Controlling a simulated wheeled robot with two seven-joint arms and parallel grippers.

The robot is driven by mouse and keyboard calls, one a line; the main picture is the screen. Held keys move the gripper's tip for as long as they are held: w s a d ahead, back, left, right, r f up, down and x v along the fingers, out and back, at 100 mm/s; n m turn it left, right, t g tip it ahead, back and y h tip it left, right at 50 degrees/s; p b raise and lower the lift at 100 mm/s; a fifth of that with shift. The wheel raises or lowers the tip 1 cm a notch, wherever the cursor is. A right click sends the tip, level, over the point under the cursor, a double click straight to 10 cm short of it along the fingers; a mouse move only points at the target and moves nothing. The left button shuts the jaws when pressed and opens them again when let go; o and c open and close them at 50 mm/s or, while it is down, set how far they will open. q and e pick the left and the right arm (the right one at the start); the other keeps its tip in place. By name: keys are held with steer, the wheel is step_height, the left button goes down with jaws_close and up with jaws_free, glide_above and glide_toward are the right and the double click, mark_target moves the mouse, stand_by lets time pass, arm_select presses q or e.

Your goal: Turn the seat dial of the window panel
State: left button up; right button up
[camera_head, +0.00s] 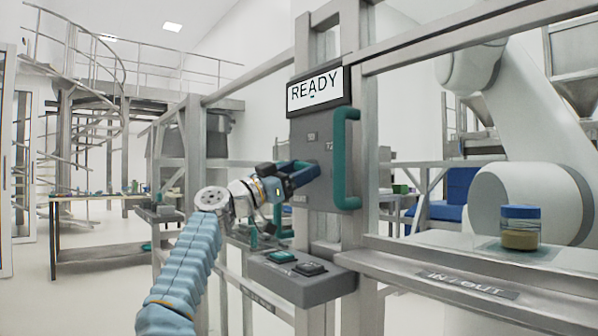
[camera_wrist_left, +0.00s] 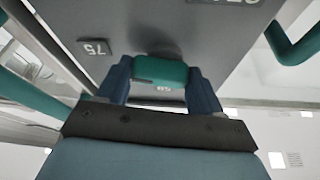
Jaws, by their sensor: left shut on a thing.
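The grey window panel (camera_head: 316,135) stands upright on the metal frame, with a screen (camera_head: 318,90) on top that reads READY. My left gripper (camera_head: 305,175) is at the panel's lower left face. In the left wrist view, my left gripper (camera_wrist_left: 163,82) is shut on the green seat dial (camera_wrist_left: 161,72), with one blue finger on each side of it. In the head view the dial is hidden by the gripper. A label 75 shows beside the dial in the wrist view. My right gripper is not in view.
A green handle (camera_head: 346,160) runs down the panel's right edge. A grey button box (camera_head: 300,278) juts out below. A jar with a blue lid (camera_head: 520,228) stands on the ledge at the right, near a white robot arm (camera_head: 530,190) behind the frame.

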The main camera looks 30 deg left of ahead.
arm_select(q)
steer(key=o, duration=1)
steer(key=shift+o, duration=0.2)
steer(key=b+v, duration=0.9)
steer(key=v, duration=0.4)
steer(key=shift+s+a, duration=0.15)
steer(key=shift+s, duration=0.2)
steer(key=shift+f, duration=0.15)
